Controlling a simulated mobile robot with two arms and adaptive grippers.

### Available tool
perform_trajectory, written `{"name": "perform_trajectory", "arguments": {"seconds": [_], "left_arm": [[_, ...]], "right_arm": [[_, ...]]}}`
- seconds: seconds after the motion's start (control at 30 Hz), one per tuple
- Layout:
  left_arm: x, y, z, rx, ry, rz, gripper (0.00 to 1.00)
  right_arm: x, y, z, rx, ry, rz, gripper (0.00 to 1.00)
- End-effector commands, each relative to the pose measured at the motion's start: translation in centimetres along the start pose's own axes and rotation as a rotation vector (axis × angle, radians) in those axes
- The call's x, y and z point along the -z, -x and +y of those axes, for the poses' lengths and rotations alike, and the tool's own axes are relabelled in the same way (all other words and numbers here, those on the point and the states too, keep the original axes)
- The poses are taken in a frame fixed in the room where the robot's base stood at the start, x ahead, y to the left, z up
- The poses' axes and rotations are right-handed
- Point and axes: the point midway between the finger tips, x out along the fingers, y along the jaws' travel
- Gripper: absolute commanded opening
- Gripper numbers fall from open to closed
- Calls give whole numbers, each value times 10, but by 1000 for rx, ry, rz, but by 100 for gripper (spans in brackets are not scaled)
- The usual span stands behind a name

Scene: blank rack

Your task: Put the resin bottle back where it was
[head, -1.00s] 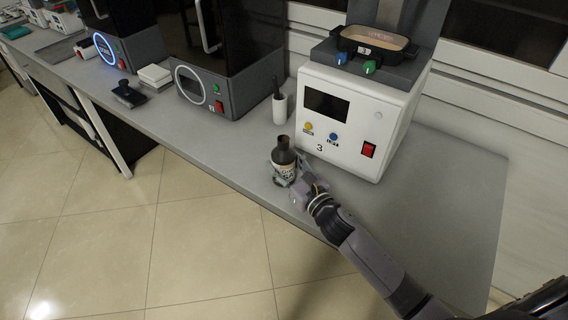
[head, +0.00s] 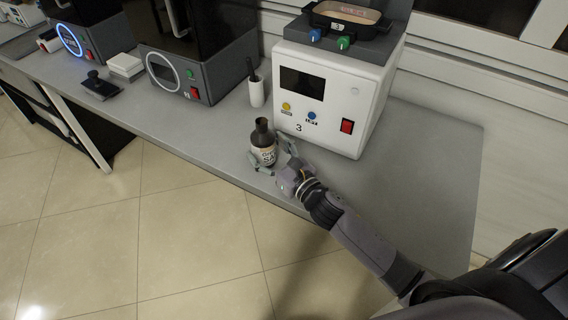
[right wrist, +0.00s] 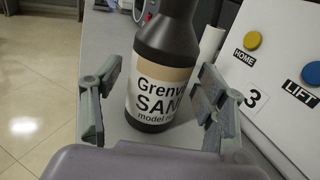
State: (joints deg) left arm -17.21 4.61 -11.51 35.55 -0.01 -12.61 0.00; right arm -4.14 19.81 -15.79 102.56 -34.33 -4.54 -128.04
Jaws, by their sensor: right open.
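The resin bottle (head: 263,143) is dark brown with a white and tan label. It stands upright on the grey bench near its front edge, left of the white machine marked 3. In the right wrist view the bottle (right wrist: 165,70) stands in front of my palm, between the two fingers, and its label reads in part "Grenv... SAN...". My right gripper (head: 272,158) is open around the bottle, with visible gaps beside it; the open fingers also show in the right wrist view (right wrist: 160,108). My left gripper is not in view.
The white machine (head: 335,95) marked 3 stands right of the bottle, with a tray (head: 345,18) on top. A white holder with a dark handle (head: 257,92) stands behind the bottle. Dark machines (head: 190,70) stand to the left. The bench (head: 420,160) is clear at the right.

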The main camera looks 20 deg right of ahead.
Motion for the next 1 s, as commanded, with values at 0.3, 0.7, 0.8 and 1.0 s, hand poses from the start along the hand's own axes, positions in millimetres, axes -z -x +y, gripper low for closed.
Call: {"name": "perform_trajectory", "arguments": {"seconds": [0.3, 0.7, 0.8, 1.0], "left_arm": [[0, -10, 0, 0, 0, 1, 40], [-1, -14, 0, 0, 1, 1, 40], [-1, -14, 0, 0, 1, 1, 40], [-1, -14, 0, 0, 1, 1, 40]], "right_arm": [[2, 70, 0, 0, -2, 2, 67], [0, 100, 0, 0, -1, -1, 67], [-1, 100, 0, 0, -1, -1, 67], [0, 100, 0, 0, -1, -1, 67]]}}
